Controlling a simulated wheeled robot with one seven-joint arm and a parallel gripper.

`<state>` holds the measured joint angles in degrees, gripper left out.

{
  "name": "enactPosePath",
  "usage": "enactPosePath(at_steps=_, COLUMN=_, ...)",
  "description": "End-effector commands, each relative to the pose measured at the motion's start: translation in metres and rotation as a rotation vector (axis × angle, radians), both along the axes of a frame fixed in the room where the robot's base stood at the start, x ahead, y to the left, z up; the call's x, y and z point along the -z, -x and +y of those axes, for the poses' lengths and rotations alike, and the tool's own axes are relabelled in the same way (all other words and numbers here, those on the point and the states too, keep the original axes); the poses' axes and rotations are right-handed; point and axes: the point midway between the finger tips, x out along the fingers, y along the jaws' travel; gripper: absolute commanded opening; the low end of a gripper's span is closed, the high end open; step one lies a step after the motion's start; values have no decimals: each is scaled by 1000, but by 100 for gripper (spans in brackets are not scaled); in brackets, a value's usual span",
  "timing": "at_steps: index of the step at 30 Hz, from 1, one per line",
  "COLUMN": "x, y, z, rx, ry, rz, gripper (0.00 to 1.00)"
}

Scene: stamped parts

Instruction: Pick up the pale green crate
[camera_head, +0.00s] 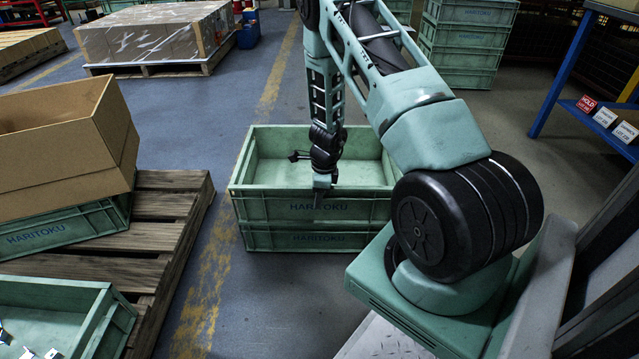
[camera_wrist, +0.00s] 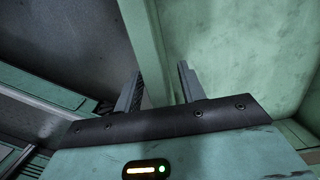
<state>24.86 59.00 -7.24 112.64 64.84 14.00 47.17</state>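A pale green crate (camera_head: 270,207) marked HARITOKU sits on top of a like crate (camera_head: 270,240) on the floor, mid-view. It is open-topped and its visible inside looks empty. My gripper (camera_head: 319,193) points down at the middle of its near wall. In the wrist view my gripper (camera_wrist: 160,72) is open, with a gap between its fingers. The crate's wall (camera_wrist: 147,35) runs up between them, one finger on the dark floor side and one on the inner side. Whether either finger touches the wall cannot be told.
A wooden pallet (camera_head: 140,238) at left bears a cardboard box (camera_head: 60,150) and another green crate (camera_head: 65,225). An open crate (camera_head: 105,330) is at lower left. Tall stacked crates (camera_head: 465,45) stand behind, and a blue-framed rack (camera_head: 575,125) is at right. Floor left of the stack is clear.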

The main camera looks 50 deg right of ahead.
Motion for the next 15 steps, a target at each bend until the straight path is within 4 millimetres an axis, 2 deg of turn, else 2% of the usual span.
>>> enactPosePath(at_steps=1, x=9, y=0, z=0, rx=1, ry=-1, rz=1, gripper=40)
enactPosePath(at_steps=8, x=9, y=-1, z=1, rx=0, ry=0, rz=0, gripper=40)
enactPosePath(at_steps=9, x=8, y=-1, z=1, rx=0, ry=0, rz=0, gripper=34)
enactPosePath(at_steps=12, x=8, y=-1, z=1, rx=0, ry=0, rz=0, gripper=7)
enactPosePath(at_steps=13, x=8, y=-1, z=1, rx=0, ry=0, rz=0, gripper=0)
enactPosePath(at_steps=15, x=8, y=-1, z=1, rx=0, ry=0, rz=0, gripper=0)
